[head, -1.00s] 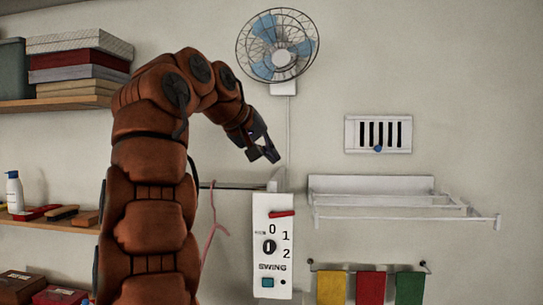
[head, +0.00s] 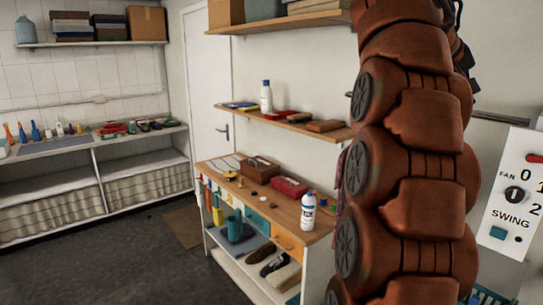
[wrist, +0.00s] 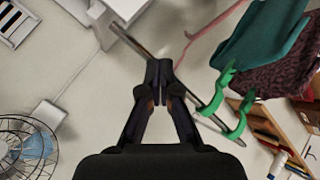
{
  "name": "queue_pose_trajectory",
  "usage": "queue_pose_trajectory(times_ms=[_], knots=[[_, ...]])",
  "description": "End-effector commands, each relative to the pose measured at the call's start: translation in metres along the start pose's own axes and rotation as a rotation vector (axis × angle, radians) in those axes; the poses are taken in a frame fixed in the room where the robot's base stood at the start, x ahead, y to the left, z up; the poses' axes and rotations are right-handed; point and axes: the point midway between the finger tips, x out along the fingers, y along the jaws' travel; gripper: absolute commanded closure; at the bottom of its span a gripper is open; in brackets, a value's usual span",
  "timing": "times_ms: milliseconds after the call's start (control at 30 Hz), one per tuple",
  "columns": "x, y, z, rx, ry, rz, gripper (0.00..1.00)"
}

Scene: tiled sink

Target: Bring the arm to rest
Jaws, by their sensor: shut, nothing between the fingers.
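My gripper (wrist: 158,78) shows in the wrist view with its two dark fingers shut together and nothing between them. It points into open space in front of the wall. In the head view my arm's orange links rise along the right side and leave the top edge. My gripper is not clearly visible there.
In the wrist view, a metal rod (wrist: 135,42) with green hangers (wrist: 220,90) and teal cloth (wrist: 270,35) lies beyond the fingertips. A fan (wrist: 25,145) is at lower left. The head view shows a fan control panel (head: 513,190), a wooden bench (head: 295,214) and dark floor (head: 120,260).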

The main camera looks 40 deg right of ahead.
Motion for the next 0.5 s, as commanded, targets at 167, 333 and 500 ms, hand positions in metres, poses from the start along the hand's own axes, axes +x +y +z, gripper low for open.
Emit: queue_pose_trajectory(times_ms=[167, 333, 500], knots=[[-0.010, -0.078, -0.004, -0.145, 0.038, -0.111, 1.00], [-0.021, -0.152, 0.007, -0.271, 0.063, -0.216, 1.00], [-0.035, -0.222, 0.036, -0.385, 0.069, -0.320, 1.00]])
